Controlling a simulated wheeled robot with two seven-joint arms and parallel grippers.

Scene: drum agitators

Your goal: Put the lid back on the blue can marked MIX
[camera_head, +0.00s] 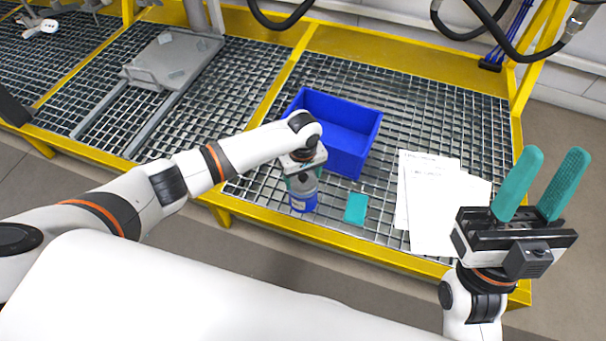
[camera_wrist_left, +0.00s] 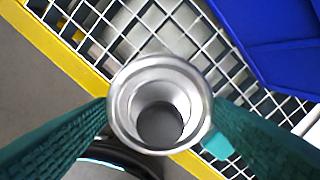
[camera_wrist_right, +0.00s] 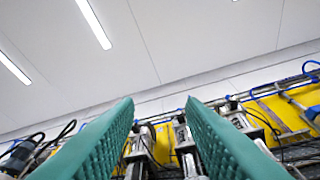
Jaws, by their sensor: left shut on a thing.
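The blue can (camera_head: 303,202) stands on the grating near the front yellow rail, with a pale label on its side; I cannot read the marking. My left gripper (camera_head: 303,181) is above it, pointing down, shut with its green fingers on either side of its upper part. In the left wrist view the can's round silver rim (camera_wrist_left: 122,108) is between the fingers, the top looks open and the inside is dark at the bottom. My right gripper (camera_head: 543,185) is raised, open and empty, fingers pointing up. I cannot pick out the lid for certain.
A blue bin (camera_head: 350,160) stands just behind the can. A flat teal piece (camera_head: 355,208) lies to its right on the grating. White paper sheets (camera_head: 432,215) lie further right. A grey metal plate (camera_head: 173,58) is at the back left. The yellow rail (camera_head: 385,257) edges the front.

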